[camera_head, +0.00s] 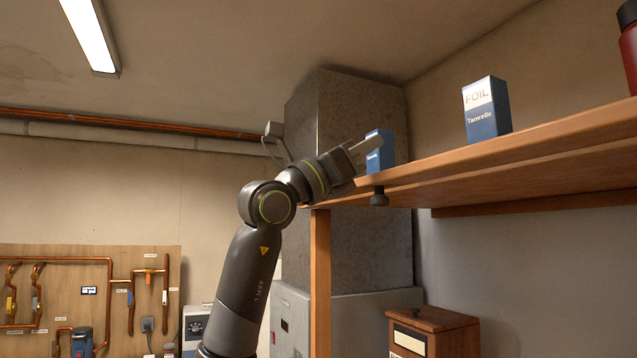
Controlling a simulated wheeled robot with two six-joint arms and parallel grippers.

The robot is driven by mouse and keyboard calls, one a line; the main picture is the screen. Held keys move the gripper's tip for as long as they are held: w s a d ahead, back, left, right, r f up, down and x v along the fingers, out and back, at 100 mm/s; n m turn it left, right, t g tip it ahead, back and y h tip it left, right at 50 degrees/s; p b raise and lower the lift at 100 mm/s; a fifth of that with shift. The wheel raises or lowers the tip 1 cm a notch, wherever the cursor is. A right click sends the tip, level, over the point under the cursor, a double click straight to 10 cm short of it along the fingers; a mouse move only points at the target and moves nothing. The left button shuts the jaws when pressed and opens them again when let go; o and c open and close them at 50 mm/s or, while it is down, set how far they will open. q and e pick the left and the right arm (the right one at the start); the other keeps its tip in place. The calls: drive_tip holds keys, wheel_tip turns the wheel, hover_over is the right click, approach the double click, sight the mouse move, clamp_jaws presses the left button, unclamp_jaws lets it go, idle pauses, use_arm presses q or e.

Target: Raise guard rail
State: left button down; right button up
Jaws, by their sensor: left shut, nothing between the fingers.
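The wooden shelf (560,160) runs from the middle to the right edge. A long wooden strip, which looks like the guard rail (520,147), lies along its front edge, level with the shelf top. My right gripper is not in view.
A blue and white foil box (486,110) and a red bottle (629,50) stand on the shelf. A wooden post (320,265) holds up its left end. A grey metal duct (345,110) rises behind. A small wooden cabinet (433,331) stands below.

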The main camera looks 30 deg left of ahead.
use_arm(q)
drive_tip(key=b+v, duration=0.8)
drive_tip(key=v, duration=0.7)
drive_tip(key=shift+a+f, duration=0.25)
drive_tip(key=shift+f, duration=0.1)
